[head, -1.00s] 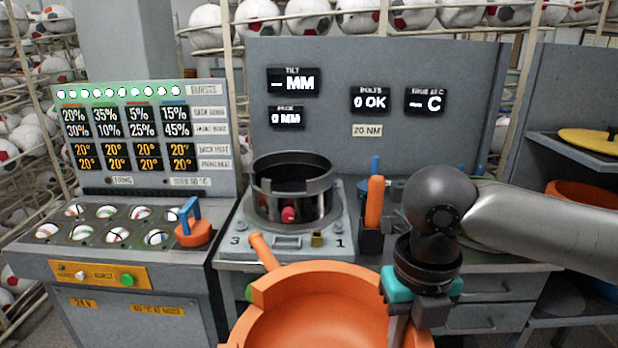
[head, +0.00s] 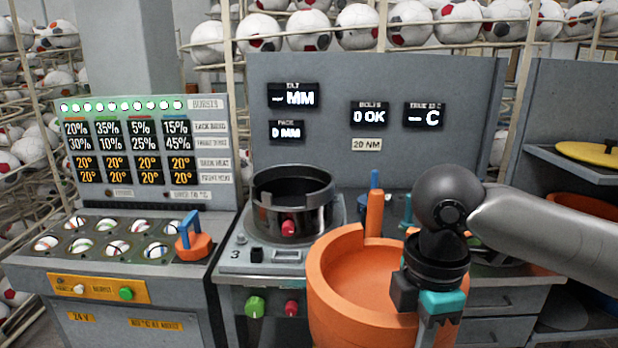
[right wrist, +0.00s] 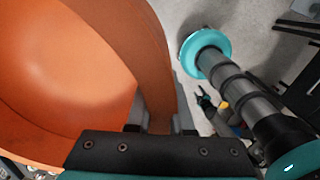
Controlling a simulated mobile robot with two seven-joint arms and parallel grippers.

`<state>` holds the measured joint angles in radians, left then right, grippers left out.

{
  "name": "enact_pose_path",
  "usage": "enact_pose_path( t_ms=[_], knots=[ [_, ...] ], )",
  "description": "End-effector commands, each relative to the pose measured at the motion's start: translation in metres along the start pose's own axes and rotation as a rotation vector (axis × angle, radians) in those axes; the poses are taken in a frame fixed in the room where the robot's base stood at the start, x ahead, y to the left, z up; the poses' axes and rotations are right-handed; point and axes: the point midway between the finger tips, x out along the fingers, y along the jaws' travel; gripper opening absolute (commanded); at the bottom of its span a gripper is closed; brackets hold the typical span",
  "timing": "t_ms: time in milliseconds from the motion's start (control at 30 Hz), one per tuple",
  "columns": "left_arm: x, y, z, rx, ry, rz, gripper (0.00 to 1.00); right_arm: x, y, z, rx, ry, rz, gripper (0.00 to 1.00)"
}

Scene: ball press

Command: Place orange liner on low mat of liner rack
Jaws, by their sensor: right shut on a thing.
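The orange liner (head: 345,285) is a large open bowl-like ring, held up in front of the bench in the head view. My right gripper (head: 426,326) is shut on its right rim. In the right wrist view the liner's wall (right wrist: 110,50) passes between the fingers of my right gripper (right wrist: 160,125). A grey rack (head: 570,165) stands at the far right, with a yellow disc (head: 590,151) on its upper shelf and an orange item (head: 585,205) below. A low mat cannot be clearly told; my right arm covers part of the rack. My left gripper is not in view.
A press with a dark ring (head: 290,195) stands on the bench behind the liner. An upright orange-handled tool (head: 374,215) is close behind the liner's rim. A console (head: 125,255) with several balls is at left. Grey floor (right wrist: 255,25) shows in the right wrist view.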

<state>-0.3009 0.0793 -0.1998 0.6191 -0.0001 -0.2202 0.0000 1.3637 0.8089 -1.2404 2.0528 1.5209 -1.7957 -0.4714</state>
Motion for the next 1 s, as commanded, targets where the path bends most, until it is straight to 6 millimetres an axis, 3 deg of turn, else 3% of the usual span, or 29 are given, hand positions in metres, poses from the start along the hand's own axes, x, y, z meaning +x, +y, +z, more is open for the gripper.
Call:
enact_pose_path(
  t_ms=[700, 1000],
  knots=[
    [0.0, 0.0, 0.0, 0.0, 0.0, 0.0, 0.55, -0.01, 0.007, 0.012, 1.14, -0.002, 0.004, 0.0],
    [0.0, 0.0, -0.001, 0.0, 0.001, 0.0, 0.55, -0.013, 0.009, 0.017, 1.542, -0.005, 0.002, 0.0]
  ],
)
